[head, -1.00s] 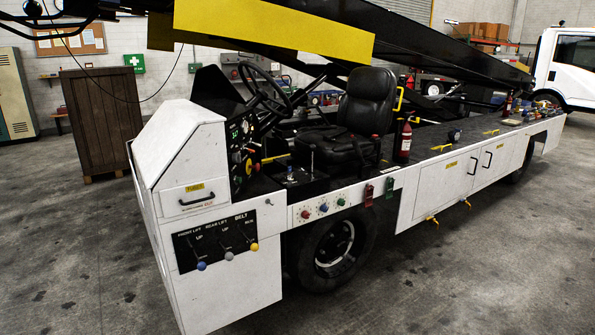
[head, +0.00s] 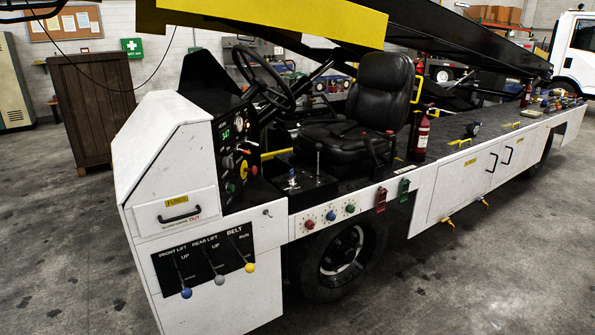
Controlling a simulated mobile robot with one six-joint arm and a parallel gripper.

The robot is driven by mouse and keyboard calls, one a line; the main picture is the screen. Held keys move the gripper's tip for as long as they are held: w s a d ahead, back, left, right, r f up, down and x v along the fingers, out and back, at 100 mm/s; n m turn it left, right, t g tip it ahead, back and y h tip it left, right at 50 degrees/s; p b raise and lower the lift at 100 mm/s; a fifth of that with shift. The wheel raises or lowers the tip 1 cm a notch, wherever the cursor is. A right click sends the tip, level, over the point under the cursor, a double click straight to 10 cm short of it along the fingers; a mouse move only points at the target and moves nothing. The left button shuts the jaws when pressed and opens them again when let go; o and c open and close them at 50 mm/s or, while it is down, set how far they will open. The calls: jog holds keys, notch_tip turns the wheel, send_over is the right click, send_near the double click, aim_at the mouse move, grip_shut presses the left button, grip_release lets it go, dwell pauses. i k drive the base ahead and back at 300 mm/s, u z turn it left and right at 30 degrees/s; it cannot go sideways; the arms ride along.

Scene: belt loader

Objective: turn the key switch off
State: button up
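The belt loader's black dash panel (head: 231,150) stands left of the seat, below the steering wheel. It carries a small green display (head: 224,135), several round dials and coloured knobs, with a red knob (head: 251,171) at its right edge. I cannot pick out the key switch with certainty among these small controls. A small dark fitting (head: 267,212) sits on the white side panel right of the drawer; whether it is a key or a latch is too small to tell. My gripper is not recognisable in view; only a dark shape cuts the top left corner.
Three levers with blue, grey and yellow knobs (head: 202,266) are on the front side panel. A row of knobs (head: 331,215) and two switch guards, red and green, run along the side. A fire extinguisher (head: 422,134) stands behind the seat. The concrete floor (head: 430,285) in front is clear.

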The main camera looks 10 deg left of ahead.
aim_at(291, 181)
jog(key=u, duration=0.2)
jog(key=i, duration=1.1)
jog(key=u, duration=0.55)
